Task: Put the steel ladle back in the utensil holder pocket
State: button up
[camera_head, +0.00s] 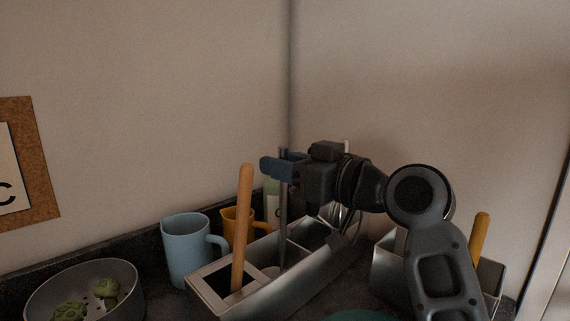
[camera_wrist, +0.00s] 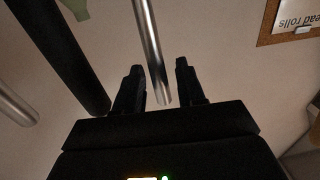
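The steel ladle's handle (camera_head: 283,220) stands nearly upright in the long grey utensil holder (camera_head: 262,296), its lower end inside a middle pocket. My gripper (camera_head: 277,166) is at the upper part of the handle. In the wrist view the handle (camera_wrist: 150,40) passes between the two fingers of my gripper (camera_wrist: 158,82), its end close to them. Gaps show on both sides of the handle, so the fingers look open around it.
A wooden-handled utensil (camera_head: 242,225) stands in the holder's near-left pocket. A bowl (camera_head: 130,283) with green items is at left. A grey container (camera_head: 384,262) is at right.

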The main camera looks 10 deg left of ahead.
jog(key=shift+o, duration=0.6)
